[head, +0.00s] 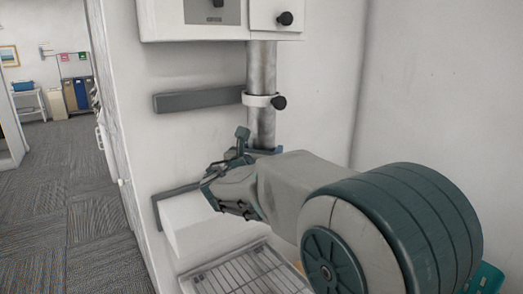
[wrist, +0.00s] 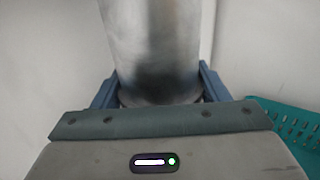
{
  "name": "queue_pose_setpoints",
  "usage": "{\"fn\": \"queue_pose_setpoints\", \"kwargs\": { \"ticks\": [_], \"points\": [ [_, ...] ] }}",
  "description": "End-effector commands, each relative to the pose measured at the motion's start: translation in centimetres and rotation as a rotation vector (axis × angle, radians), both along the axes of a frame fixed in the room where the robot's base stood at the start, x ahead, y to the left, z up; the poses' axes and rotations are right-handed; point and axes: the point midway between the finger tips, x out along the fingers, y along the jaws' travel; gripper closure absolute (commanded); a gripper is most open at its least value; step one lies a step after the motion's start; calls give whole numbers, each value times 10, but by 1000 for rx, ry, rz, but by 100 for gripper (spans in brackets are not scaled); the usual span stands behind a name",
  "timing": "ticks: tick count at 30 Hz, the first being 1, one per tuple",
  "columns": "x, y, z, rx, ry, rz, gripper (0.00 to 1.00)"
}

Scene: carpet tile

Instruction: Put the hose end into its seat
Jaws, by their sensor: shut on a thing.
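A grey metal hose or pipe (head: 262,115) runs down from the underside of a white wall unit (head: 220,27). It passes through a white collar (head: 258,99) with a black knob. My gripper (head: 262,151) is shut on its lower end, with the blue fingers on either side. In the wrist view the hose end (wrist: 153,50) stands between the two blue fingers of my gripper (wrist: 157,85). Its bottom rim is partly hidden behind my gripper body. I cannot make out which part is the seat.
A dark grey bar (head: 198,100) is on the wall left of the collar. Below are a white block (head: 190,222) and a wire rack (head: 238,275). A teal basket (wrist: 292,122) stands at right. Open carpet floor (head: 75,215) lies at left.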

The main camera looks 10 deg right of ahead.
Motion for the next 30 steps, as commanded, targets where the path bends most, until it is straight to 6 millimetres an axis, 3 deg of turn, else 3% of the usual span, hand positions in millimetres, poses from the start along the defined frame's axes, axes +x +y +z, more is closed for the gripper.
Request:
{"fn": "queue_pose_setpoints", "kwargs": {
  "ticks": [15,16,18,30],
  "points": [
    [0,0,-14,-1,-1,0,59],
    [0,0,-12,-1,-1,0,24],
    [0,0,-12,-1,-1,0,7],
    [-7,5,-12,1,-1,1,7]
  ]
}}
